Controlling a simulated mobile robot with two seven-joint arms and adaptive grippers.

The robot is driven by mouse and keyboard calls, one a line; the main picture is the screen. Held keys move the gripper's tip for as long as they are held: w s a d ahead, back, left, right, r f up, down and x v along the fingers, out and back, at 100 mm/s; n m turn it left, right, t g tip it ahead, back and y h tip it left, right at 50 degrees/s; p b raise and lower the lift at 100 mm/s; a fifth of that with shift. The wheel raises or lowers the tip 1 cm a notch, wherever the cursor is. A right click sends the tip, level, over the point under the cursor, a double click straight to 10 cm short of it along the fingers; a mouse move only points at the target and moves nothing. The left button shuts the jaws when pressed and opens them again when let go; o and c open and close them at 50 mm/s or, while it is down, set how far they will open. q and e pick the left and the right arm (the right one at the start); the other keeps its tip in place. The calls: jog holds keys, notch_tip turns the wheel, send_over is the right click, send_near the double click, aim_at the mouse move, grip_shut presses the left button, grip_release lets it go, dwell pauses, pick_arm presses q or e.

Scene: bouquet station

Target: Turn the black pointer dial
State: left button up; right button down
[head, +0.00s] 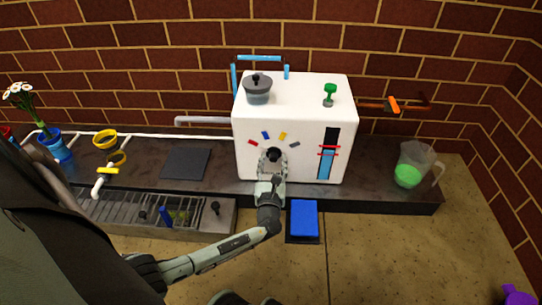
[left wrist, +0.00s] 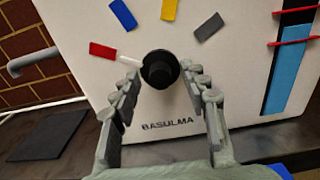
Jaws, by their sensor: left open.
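The black pointer dial (left wrist: 160,70) is on the front face of the white machine (head: 290,95). Its pale pointer (left wrist: 130,61) points left toward the red mark (left wrist: 102,50). Blue (left wrist: 123,15), yellow (left wrist: 169,9) and grey (left wrist: 209,27) marks continue the arc above and to the right. My left gripper (head: 272,160) is in front of the dial and hides part of it in the head view. In the left wrist view the gripper (left wrist: 164,86) is open, with one finger on each side of the dial. I cannot tell if the fingers touch it. My right gripper is out of view.
A water gauge with red bands (head: 328,155) is right of the dial. A grey-lidded pot (head: 257,90) and green valve (head: 329,94) are on top of the machine. A blue block (head: 304,218) lies below, and a jug (head: 414,164) stands right.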

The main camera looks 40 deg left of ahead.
pick_arm(q)
jog(key=shift+w, duration=0.1)
grip_shut()
dwell(0.3)
